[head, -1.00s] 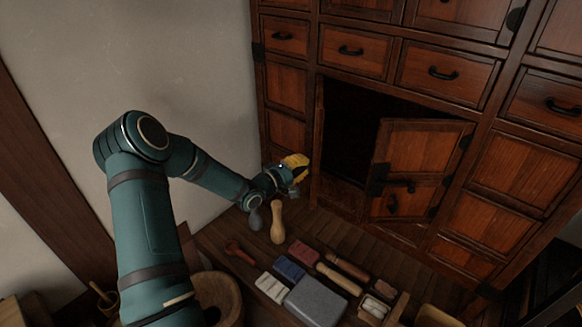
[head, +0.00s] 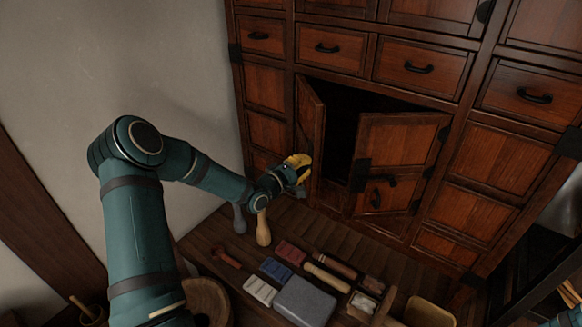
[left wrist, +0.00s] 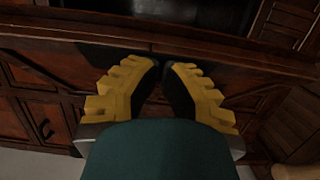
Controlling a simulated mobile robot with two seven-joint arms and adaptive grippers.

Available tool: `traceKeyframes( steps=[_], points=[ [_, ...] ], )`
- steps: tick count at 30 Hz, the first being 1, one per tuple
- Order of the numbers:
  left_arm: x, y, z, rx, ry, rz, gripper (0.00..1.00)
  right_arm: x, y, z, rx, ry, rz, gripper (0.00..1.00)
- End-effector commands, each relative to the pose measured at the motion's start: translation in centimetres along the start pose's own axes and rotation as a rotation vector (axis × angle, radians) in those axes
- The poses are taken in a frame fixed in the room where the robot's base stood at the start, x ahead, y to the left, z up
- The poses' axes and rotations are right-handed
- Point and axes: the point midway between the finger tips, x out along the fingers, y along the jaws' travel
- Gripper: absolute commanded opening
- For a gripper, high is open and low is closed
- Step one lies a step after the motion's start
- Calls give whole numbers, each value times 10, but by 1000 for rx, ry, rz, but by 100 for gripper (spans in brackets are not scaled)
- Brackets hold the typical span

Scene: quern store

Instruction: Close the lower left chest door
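The wooden chest has a dark lower opening between two doors. Its lower left door (head: 311,122) is hinged on the left and stands partly open, angled out from the opening. The lower right door (head: 395,145), with a dark handle, is also ajar. My left gripper (head: 304,163), with yellow fingers, is at the lower part of the left door, on its outer side; I cannot tell whether it touches. In the left wrist view the fingertips (left wrist: 162,65) are almost together with nothing seen between them, close before dark wood. My right gripper is out of view.
A low wooden bench (head: 205,243) in front of the chest holds a pale wooden pestle (head: 263,230), a grey block (head: 306,300), coloured blocks and rods. A wooden bowl (head: 212,296) stands at lower left. A plain wall is left of the chest.

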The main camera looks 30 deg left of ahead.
Motion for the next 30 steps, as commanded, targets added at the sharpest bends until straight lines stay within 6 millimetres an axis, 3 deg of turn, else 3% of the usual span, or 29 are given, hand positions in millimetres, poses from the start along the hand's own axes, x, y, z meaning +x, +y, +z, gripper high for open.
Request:
traceKeyframes(
  steps=[6,15,21,30],
  points=[
    [35,-3,22,-1,-3,1,0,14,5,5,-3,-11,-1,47],
    [76,-2,37,0,-1,2,0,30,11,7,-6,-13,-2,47],
    [92,-2,40,-2,0,0,0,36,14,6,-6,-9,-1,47],
    [100,0,42,0,0,0,0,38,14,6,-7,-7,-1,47]
  ],
)
